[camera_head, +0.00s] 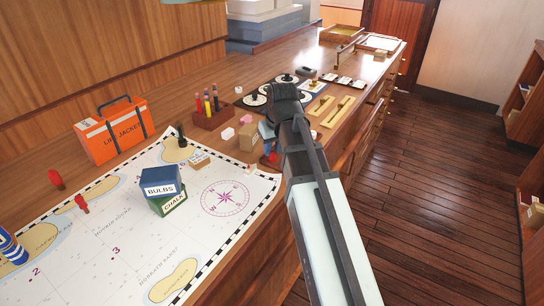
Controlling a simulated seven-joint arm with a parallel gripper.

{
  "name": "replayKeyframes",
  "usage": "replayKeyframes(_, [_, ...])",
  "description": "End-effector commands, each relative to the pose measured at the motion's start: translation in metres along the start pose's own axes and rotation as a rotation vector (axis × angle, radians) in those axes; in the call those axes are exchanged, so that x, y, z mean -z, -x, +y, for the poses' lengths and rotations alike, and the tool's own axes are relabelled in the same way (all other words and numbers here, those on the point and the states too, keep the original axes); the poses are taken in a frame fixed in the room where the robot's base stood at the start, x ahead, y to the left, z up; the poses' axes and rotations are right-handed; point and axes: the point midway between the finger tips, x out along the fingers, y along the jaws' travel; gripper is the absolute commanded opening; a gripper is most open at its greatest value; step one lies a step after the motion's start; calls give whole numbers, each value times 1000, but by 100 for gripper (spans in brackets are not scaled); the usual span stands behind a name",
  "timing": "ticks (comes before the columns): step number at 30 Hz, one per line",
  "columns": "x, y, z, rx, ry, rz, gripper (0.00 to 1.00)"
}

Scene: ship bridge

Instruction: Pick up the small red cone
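Two small red pieces stand at the left of the chart, one near its left edge (55,179) and one a little nearer to me (81,204). They are too small to tell for sure which one is a cone. My arm reaches up from the lower right. My gripper (268,146) is at the chart's far right corner, well to the right of both pieces and largely hidden by my arm. Small blue and red patches show there; I cannot tell what they are or whether the fingers are open or shut.
A blue box marked BULBS (161,182) sits on a green CHALK box (168,203) on the chart (130,250). An orange life jacket case (112,135) stands behind. A pen holder (213,117) and a tan box (250,138) are beyond. The chart's front middle is clear.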

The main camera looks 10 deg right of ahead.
Motion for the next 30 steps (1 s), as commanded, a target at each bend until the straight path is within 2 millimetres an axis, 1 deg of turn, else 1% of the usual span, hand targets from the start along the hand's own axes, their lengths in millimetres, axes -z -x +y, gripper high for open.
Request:
replayKeyframes(1, [0, -7, 0, 0, 0, -1, 30])
replayKeyframes(3, [0, -14, 0, 0, 0, -1, 30])
replayKeyframes(6, [0, -20, 0, 0, 0, 0, 30])
replayKeyframes(13, [0, -21, 0, 0, 0, 1, 30])
replayKeyframes(14, [0, -21, 0, 0, 0, 1, 28])
replayKeyframes(21, [0, -21, 0, 0, 0, 1, 5])
replayKeyframes(23, [0, -20, 0, 0, 0, 1, 0])
replayKeyframes(30, [0, -20, 0, 0, 0, 1, 0])
